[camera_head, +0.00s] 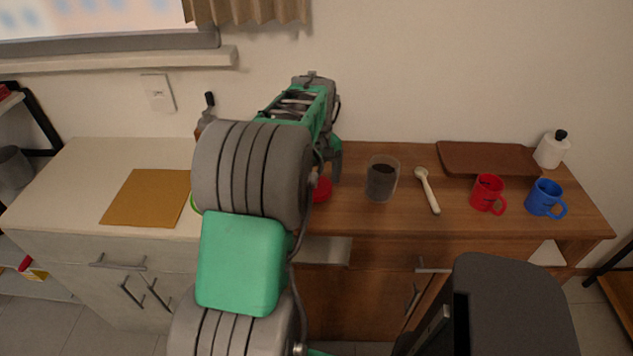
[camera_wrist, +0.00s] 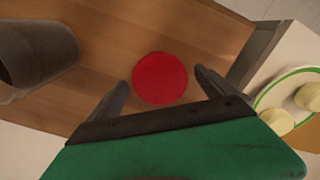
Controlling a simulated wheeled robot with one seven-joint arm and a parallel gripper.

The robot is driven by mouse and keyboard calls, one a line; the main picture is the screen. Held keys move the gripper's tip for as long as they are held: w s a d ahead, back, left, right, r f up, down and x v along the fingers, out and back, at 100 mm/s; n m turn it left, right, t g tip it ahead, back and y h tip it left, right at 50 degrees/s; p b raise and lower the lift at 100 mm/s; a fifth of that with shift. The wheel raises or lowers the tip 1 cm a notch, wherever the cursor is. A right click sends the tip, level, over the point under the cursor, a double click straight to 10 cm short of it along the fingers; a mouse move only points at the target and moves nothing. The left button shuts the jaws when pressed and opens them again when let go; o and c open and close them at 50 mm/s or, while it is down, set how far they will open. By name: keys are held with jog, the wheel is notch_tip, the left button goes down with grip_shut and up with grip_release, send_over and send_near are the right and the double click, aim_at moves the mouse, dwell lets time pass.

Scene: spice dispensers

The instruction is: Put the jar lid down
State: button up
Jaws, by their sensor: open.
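The red round jar lid (camera_wrist: 160,79) lies flat on the brown wooden counter top in the wrist view. In the head view only part of the lid (camera_head: 322,189) shows beside my arm. My gripper (camera_wrist: 161,76) is open, with one finger on each side of the lid and a visible gap between each finger and its edge. In the head view, a dark finger of my gripper (camera_head: 336,166) shows above the lid; the rest is hidden by my arm. A glass jar with dark contents (camera_head: 381,180) stands to the right of the lid, without a cover.
A light spoon (camera_head: 427,190), a red mug (camera_head: 488,194), a blue mug (camera_head: 545,198), a brown board (camera_head: 488,158) and a white bottle (camera_head: 551,151) are to the right. A green-rimmed plate (camera_wrist: 262,103) with pale yellow pieces is nearby. An orange mat (camera_head: 147,197) lies left.

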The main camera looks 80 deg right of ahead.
aim_at(317, 186)
notch_tip(317, 186, up, 12)
jog(key=w+a+n, duration=0.1)
jog(key=w+a, duration=0.4)
jog(key=w, duration=0.3)
jog(key=w+a+n, duration=0.1)
jog(key=w+a, duration=0.3)
jog(key=w, duration=0.3)
jog(key=w+a+f+n+t+h, duration=0.1)
jog(key=w+a, duration=0.4)
jog(key=a, duration=0.2)
jog(key=w+a+f+n, duration=0.1)
jog(key=w+a+n, duration=0.1)
jog(key=w+a, duration=0.4)
jog(key=s+a+f+n+t, duration=0.1)
jog(key=a+f+n, duration=0.1)
jog(key=a, duration=1.1)
jog(key=s+a+f+n+t+y, duration=0.1)
jog(key=a+f, duration=0.4)
jog(key=a, duration=0.7)
jog(key=shift+s+a+n, duration=0.25)
jog(key=shift+a+n, duration=0.15)
jog(key=shift+n, duration=0.1)
jog(key=shift+f, duration=0.1)
